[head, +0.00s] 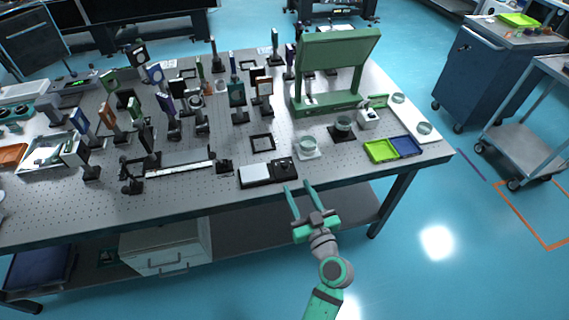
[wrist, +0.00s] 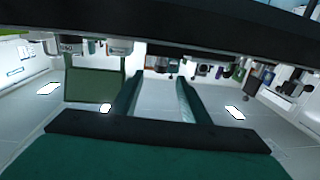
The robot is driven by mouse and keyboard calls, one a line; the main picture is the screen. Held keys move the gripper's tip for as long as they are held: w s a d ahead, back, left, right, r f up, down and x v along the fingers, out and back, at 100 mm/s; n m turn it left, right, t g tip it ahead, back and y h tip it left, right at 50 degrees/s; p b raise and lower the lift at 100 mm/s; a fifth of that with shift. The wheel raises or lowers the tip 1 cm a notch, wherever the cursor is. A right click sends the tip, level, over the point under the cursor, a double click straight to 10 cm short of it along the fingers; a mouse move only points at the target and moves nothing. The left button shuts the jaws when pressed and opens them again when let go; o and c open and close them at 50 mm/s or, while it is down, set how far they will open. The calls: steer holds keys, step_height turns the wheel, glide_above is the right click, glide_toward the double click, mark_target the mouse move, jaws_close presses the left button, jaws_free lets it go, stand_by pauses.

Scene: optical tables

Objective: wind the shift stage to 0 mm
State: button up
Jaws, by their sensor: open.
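A long low rail with a pale scale strip (head: 180,168) lies near the front of the optical table in the head view, with dark end pieces; it may be the shift stage, but I cannot tell for sure. A flat unit with a white top and a dark knobbed block (head: 284,168) sits to its right, by the front edge. No stage reading is legible. My gripper (head: 299,186) is open and empty at the front edge, just in front of that unit. In the wrist view my gripper (wrist: 160,76) shows two parted fingers with nothing between them.
The perforated table (head: 220,195) carries several upright optic mounts at the left and middle. A big green panel stand (head: 330,85), round glass dishes, and green (head: 380,151) and blue (head: 406,146) trays stand to the right. The wrist view looks upside down. Floor in front is clear.

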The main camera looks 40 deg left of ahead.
mark_target(287, 168)
steer(key=x, duration=1.1)
steer(key=shift+a+r, duration=0.15)
steer(key=shift+r, duration=0.2)
steer(key=shift+s, duration=0.1)
steer(key=c, duration=1.1)
